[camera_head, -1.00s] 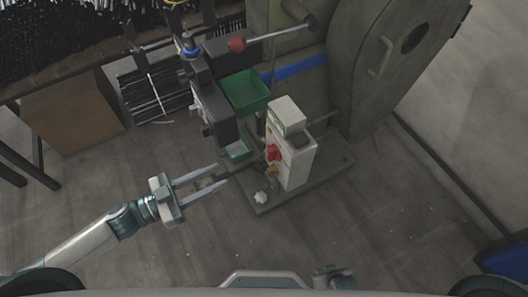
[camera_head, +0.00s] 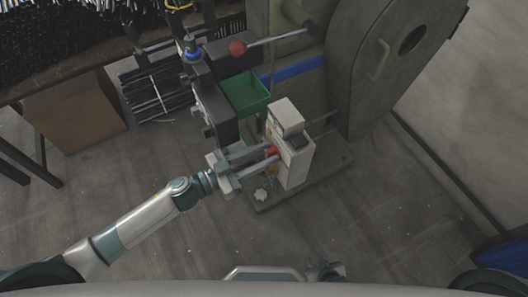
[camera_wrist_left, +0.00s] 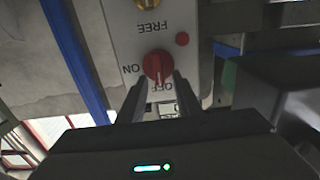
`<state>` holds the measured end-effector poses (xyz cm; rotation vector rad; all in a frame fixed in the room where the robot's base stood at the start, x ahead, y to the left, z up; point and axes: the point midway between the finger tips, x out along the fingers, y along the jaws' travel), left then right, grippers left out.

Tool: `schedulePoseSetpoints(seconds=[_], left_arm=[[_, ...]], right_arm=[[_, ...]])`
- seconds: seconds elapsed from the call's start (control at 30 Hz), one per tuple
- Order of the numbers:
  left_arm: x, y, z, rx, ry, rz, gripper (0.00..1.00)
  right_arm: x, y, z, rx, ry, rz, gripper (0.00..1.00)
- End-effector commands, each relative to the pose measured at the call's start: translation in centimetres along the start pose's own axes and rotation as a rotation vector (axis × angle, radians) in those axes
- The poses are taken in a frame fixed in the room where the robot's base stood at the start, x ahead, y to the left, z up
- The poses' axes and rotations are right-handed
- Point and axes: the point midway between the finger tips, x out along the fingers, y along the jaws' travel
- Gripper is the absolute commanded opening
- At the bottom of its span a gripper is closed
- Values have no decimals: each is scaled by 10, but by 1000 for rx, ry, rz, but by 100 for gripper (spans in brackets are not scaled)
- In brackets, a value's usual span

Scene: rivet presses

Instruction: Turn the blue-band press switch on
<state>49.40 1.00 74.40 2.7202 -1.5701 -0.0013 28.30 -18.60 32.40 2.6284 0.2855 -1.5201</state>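The press with the blue band (camera_head: 300,68) stands at the upper middle of the head view. Its pale control box (camera_head: 297,163) carries a red rotary switch (camera_head: 272,151). In the left wrist view the red switch (camera_wrist_left: 157,65) sits between the ON and OFF labels, with its light mark toward OFF. My left gripper (camera_wrist_left: 161,82) is open, with one finger on each side of the switch's lower part. Whether the fingers touch it is unclear. In the head view my left gripper (camera_head: 271,155) reaches the box from the left.
A green bin (camera_head: 247,92) and a lever with a red ball (camera_head: 237,48) are above the box. A white star-shaped knob (camera_head: 260,195) is low beside it. A cardboard box (camera_head: 73,112) stands at the left. The floor in front is clear.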

Motion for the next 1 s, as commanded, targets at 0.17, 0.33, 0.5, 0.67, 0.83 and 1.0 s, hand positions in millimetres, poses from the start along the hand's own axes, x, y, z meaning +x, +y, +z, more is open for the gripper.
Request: schedulePoseSetpoints(seconds=[0.17, 0.33, 0.5, 0.67, 0.83, 1.0], left_arm=[[3, 0, 0, 1, -1, 0, 31], [3, 0, 0, 1, 0, 0, 31], [3, 0, 0, 1, 0, 0, 0], [3, 0, 0, 2, 0, 0, 0], [3, 0, 0, 16, 0, 0, 0], [3, 1, -1, 61, 0, 0, 0]], right_arm=[[0, 0, -1, 0, 6, -1, 18], [0, -1, -1, -1, 6, -1, 18], [0, -1, -1, -1, 6, -1, 18], [0, -1, -1, 0, 5, -1, 18], [0, -1, -2, 0, 6, -1, 18], [-2, -1, -4, -1, 15, -1, 18]])
